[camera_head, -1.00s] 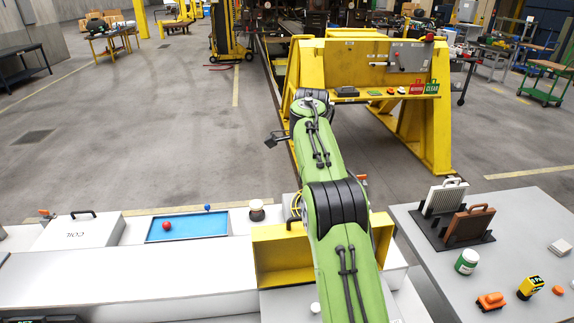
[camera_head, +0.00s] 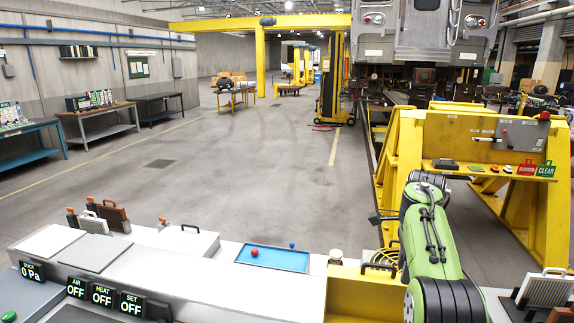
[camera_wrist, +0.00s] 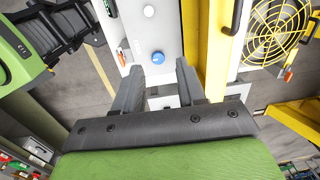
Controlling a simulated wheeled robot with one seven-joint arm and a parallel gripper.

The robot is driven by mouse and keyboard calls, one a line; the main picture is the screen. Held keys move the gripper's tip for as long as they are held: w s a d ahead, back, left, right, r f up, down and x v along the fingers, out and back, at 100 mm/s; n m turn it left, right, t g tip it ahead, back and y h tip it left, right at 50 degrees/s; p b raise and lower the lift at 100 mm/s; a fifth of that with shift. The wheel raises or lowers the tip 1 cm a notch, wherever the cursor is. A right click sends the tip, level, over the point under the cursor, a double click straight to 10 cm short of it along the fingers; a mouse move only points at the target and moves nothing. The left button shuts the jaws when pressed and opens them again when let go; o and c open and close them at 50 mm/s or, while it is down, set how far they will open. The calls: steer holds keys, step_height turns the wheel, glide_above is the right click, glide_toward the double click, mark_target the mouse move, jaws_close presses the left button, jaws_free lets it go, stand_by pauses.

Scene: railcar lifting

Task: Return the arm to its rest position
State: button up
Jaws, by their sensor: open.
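My gripper (camera_wrist: 158,88) shows in the wrist view with its two grey fingers spread apart and nothing between them. It hangs over the white bench (camera_wrist: 155,20), with a blue ball-shaped knob (camera_wrist: 158,58) just beyond the fingertips. My green arm (camera_head: 432,240) rises at the right of the head view. The gripper itself is hidden behind the arm there.
A yellow box (camera_head: 350,292) with a black handle stands beside the arm. A blue tray (camera_head: 272,259) holds a red ball (camera_head: 255,252). A yellow stand (camera_head: 460,150) with a control panel is behind the arm. Open floor (camera_head: 240,190) lies left of it.

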steer(key=s+a+r+n+t+b, duration=0.1)
steer(key=s+a+r+n+b, duration=0.2)
steer(key=s+n, duration=0.45)
steer(key=s+a+n+t+b, duration=0.25)
steer(key=s+a+n, duration=0.2)
steer(key=s, duration=0.65)
steer(key=s+a+f+n+b, duration=0.1)
steer(key=s+a+f+n, duration=0.1)
steer(key=s+f+n, duration=0.2)
steer(key=s+a+f+n+t+b, duration=0.1)
steer(key=s+a+f+n+b, duration=0.1)
steer(key=s+f, duration=0.5)
steer(key=s+a+n, duration=0.1)
steer(key=s+n, duration=0.1)
steer(key=s, duration=0.2)
steer(key=shift+s, duration=0.15)
steer(key=shift+t, duration=0.25)
stand_by(0.8)
